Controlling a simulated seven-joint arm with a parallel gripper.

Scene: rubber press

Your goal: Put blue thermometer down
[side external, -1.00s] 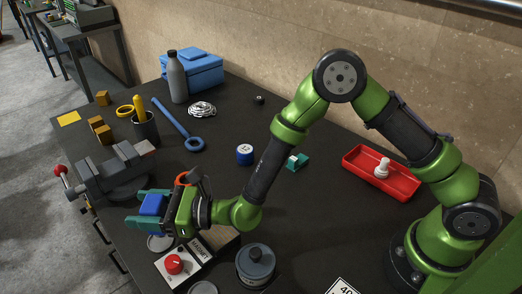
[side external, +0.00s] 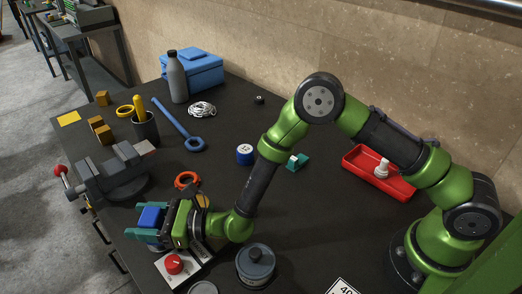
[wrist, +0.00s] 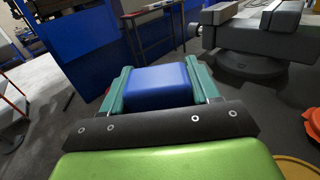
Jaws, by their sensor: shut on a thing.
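The blue thermometer (side external: 151,217) is a blocky blue body held between the teal fingers of my gripper (side external: 150,226). My gripper is shut on it near the front left edge of the dark bench (side external: 225,170). In the wrist view the blue thermometer (wrist: 158,86) sits between the two teal fingers of my gripper (wrist: 158,88), one on each side. Its underside is hidden, so I cannot tell whether it touches the bench.
A grey vise (side external: 115,175) stands just behind my gripper. A box with a red knob (side external: 174,264) and a grey lidded pot (side external: 256,263) are in front. The bench middle is fairly clear.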

